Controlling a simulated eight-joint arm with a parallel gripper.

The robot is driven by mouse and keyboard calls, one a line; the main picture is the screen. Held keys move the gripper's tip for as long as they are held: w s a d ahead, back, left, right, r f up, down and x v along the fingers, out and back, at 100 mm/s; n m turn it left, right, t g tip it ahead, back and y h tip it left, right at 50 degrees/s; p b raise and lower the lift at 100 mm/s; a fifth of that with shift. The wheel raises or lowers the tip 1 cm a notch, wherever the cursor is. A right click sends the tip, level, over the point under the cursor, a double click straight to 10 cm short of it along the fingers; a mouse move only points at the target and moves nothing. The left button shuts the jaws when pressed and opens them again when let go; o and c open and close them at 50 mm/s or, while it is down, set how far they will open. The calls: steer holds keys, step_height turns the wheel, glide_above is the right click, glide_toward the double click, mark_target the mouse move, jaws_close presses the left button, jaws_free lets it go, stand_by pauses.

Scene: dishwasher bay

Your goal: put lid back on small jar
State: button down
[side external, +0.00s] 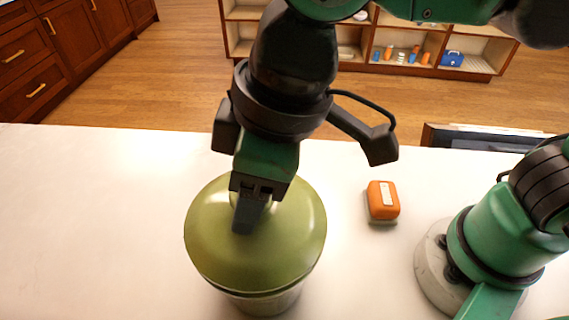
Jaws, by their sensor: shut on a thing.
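A large round olive-green lid (208,248) with a glossy top is in the lower middle of the side external view. Below its front edge shows the lower part of a greyish jar (262,302), and the lid appears over the jar's top. Whether the lid is seated on the rim or slightly above it, I cannot tell. My gripper (248,212) points down at the lid's centre and is shut on the lid's knob, which it mostly hides.
A small orange box (384,200) with a white label lies on the white counter (90,220), right of the lid. The counter's left side is clear. Behind, across a wooden floor, a low shelf (440,75) holds small bottles and a blue case. Brown drawers (28,60) stand at far left.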

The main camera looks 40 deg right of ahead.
steer(key=shift+f, duration=0.15)
stand_by(0.5)
jaws_free()
stand_by(0.4)
steer(key=shift+r, duration=2.3)
jaws_close()
